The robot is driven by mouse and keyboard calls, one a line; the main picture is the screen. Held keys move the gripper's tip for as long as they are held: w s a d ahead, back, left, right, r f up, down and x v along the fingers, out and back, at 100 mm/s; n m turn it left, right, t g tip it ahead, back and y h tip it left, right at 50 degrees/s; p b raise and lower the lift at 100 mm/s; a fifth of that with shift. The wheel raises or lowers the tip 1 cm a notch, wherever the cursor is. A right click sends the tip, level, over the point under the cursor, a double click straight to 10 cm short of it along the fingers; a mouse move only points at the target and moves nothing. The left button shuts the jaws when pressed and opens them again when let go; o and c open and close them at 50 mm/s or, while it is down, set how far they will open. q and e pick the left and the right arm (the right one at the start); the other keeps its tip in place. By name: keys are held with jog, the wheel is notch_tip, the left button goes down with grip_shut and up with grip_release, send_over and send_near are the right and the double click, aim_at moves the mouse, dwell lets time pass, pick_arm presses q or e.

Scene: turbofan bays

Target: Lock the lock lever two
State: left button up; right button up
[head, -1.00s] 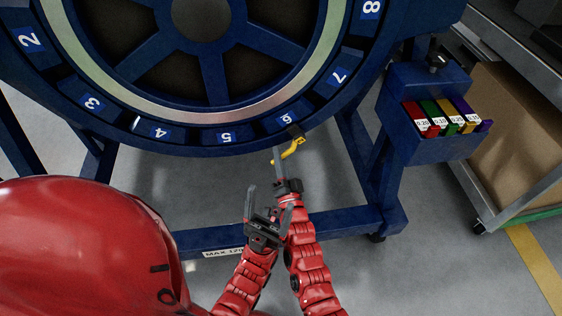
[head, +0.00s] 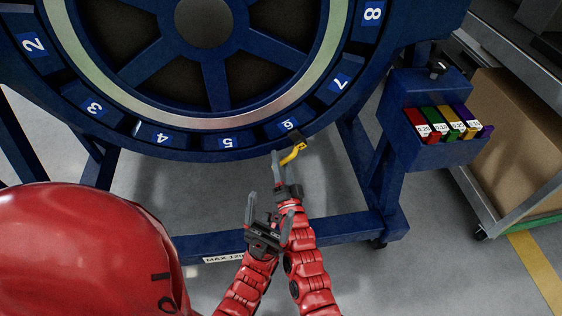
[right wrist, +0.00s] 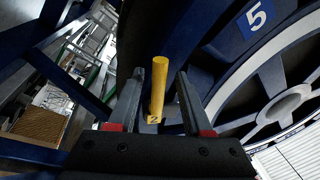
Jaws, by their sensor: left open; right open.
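Lock lever two (head: 293,154) is a yellow handle at the lower rim of the blue ring, near label 6. It hangs from a dark mount. In the right wrist view the yellow lever (right wrist: 158,88), marked 2, stands between the two fingers. My right gripper (head: 281,163) is open around it, with gaps visible on both sides. My left gripper (head: 265,206) is open and empty, lower down and apart from the lever.
The blue ring (head: 190,154) with numbered bays fills the top. Its blue stand (head: 340,226) has a crossbar behind my arms. A blue holder (head: 436,153) with coloured blocks is at right, beside a cart with a cardboard box (head: 512,150). Grey floor lies between.

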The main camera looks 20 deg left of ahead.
jog(key=p+v, duration=0.3)
jog(key=v, duration=1.4)
jog(key=shift+s+p, duration=0.25)
jog(key=shift+p, duration=0.05)
jog(key=shift+d, duration=0.1)
